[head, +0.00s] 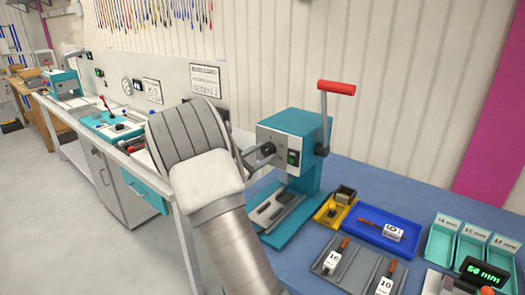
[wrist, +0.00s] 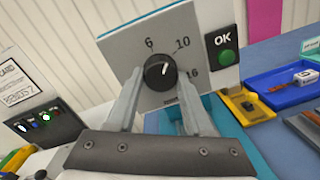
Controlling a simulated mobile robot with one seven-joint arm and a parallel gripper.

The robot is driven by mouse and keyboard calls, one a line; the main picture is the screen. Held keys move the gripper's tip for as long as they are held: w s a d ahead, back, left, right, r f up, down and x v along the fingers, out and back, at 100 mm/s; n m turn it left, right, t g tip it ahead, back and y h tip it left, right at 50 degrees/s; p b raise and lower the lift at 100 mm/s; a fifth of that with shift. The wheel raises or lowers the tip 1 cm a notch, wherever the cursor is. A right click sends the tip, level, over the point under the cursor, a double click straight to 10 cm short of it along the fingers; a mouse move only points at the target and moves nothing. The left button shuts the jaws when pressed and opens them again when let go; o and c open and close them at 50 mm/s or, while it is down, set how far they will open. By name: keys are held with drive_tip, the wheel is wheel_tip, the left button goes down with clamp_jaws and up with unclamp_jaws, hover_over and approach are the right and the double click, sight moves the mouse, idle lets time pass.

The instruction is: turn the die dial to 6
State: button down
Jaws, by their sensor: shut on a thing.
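The die dial (wrist: 160,72) is a round black knob with a white pointer line on the grey face of the teal press (head: 291,150). In the wrist view the marks 6, 10 and 16 stand around it, with 6 at upper left. My gripper (wrist: 158,88) is shut on the dial, one finger on each side. In the head view my gripper (head: 262,155) reaches the press front from the left, and my arm hides part of the bench.
A green OK button (wrist: 226,56) sits right of the dial. The press has a lever with a red handle (head: 336,88). Blue tray (head: 402,242), yellow tray (head: 322,219) and teal bins (head: 441,242) lie to the right. A grey tray (head: 345,277) is in front.

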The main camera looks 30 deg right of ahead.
drive_tip(key=n+p, duration=0.3)
drive_tip(key=n, duration=0.1)
drive_tip(key=shift+s+r+n, duration=0.1)
drive_tip(key=shift+n, duration=0.3)
drive_tip(key=shift+n+t+p, duration=0.4)
drive_tip(key=shift+n+p, duration=0.65)
drive_tip(key=shift+n, duration=0.45)
drive_tip(key=shift+f+n, duration=0.2)
drive_tip(key=shift+n, duration=0.1)
drive_tip(key=shift+c, duration=1.5)
unclamp_jaws()
drive_tip(key=shift+a, duration=0.1)
drive_tip(key=b+v, duration=0.1)
drive_tip(key=v, duration=1.6)
drive_tip(key=shift+b, duration=0.4)
drive_tip(key=shift+a+f, duration=0.1)
drive_tip(key=shift+f, duration=0.05)
